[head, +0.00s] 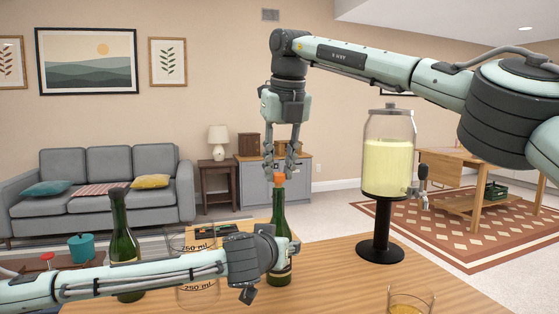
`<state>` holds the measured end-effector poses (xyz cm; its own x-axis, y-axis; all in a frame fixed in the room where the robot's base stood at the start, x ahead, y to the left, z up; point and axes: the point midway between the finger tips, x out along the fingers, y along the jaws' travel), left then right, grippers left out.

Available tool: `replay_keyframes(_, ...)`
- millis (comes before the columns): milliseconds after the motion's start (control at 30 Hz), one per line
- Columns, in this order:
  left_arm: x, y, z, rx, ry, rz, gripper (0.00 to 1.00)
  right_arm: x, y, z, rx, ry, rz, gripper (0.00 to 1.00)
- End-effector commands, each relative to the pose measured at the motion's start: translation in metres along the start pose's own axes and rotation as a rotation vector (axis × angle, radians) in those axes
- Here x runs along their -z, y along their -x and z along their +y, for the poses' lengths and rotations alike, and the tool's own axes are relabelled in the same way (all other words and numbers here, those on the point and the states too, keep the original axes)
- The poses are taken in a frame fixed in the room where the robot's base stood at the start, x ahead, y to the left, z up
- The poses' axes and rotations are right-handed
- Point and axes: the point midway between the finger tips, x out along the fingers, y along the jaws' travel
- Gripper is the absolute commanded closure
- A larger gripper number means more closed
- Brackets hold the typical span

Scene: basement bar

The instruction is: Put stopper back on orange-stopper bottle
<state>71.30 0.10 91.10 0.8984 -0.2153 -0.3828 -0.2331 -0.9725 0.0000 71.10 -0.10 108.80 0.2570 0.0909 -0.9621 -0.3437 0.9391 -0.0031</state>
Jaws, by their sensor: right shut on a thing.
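The orange stopper (278,178) is between the fingertips of my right gripper (280,173), which points straight down and is shut on it. Directly under it stands an upright green bottle (279,215) on the wooden table. The stopper's lower end is at the bottle's mouth; I cannot tell if it touches or sits inside. My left gripper (272,262) reaches in from the left at the bottle's lower body and covers part of it. I cannot tell if its fingers close on the bottle.
Another green bottle (122,235) with a dark top stands at left behind my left arm. Glass vessels marked 250 ml (197,247) are partly hidden by that arm. A drink dispenser (388,170) on a black stand is at right. A glass (411,303) is at the front edge.

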Motion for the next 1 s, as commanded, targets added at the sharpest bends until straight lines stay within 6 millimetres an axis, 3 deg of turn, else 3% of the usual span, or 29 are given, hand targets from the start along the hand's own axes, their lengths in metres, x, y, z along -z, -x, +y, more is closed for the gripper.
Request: replay_keyframes(1000,-0.0004,-0.0001,-0.0002,0.000,0.000,-0.001,1.00,0.0029,-0.0109,-0.0002,0.000,0.001,0.000,0.87)
